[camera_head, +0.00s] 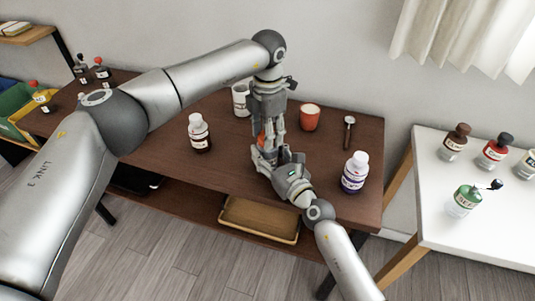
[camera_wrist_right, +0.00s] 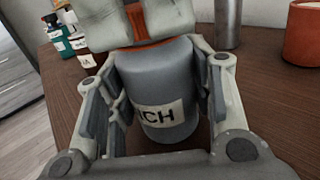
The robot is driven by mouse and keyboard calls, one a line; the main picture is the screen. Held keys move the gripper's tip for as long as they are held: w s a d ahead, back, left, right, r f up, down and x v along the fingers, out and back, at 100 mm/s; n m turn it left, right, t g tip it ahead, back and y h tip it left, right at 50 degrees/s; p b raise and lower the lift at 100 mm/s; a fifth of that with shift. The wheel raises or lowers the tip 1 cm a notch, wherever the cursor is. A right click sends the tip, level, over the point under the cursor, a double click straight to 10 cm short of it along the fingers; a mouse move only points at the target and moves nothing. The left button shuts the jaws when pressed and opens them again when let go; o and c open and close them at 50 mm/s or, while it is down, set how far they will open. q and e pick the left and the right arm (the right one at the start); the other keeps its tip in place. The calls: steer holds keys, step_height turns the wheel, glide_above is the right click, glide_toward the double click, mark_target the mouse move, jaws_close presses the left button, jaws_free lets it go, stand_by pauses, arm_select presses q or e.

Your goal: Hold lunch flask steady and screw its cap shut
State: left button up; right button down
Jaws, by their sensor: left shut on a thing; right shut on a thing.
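The lunch flask (camera_wrist_right: 158,78) is grey with a pale label ending in "CH" and stands upright in the right wrist view. In the head view it is mostly hidden behind my grippers. Its orange cap (camera_wrist_right: 138,20) shows at the top, and a bit of orange shows in the head view (camera_head: 261,139). My right gripper (camera_head: 268,153) comes from the front and is shut around the flask body, one finger on each side. My left gripper (camera_head: 268,130) points down from above and is shut on the cap. Whether the cap is fully seated is hidden.
On the brown table stand a white-capped brown bottle (camera_head: 200,134), a white-capped purple bottle (camera_head: 354,172), an orange cup (camera_head: 310,118), a pale mug (camera_head: 241,99) and a spoon (camera_head: 348,132). A white side table (camera_head: 440,228) holds several bottles. A wooden tray (camera_head: 259,220) sits below.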

arm_select(q)
steer(key=shift+m, duration=0.3)
steer(key=o, duration=1.2)
step_height(320, 180, up, 12)
steer(key=shift+r, duration=0.1)
arm_select(e)
steer(key=c, duration=0.6)
jaws_free()
steer(key=v, duration=1.2)
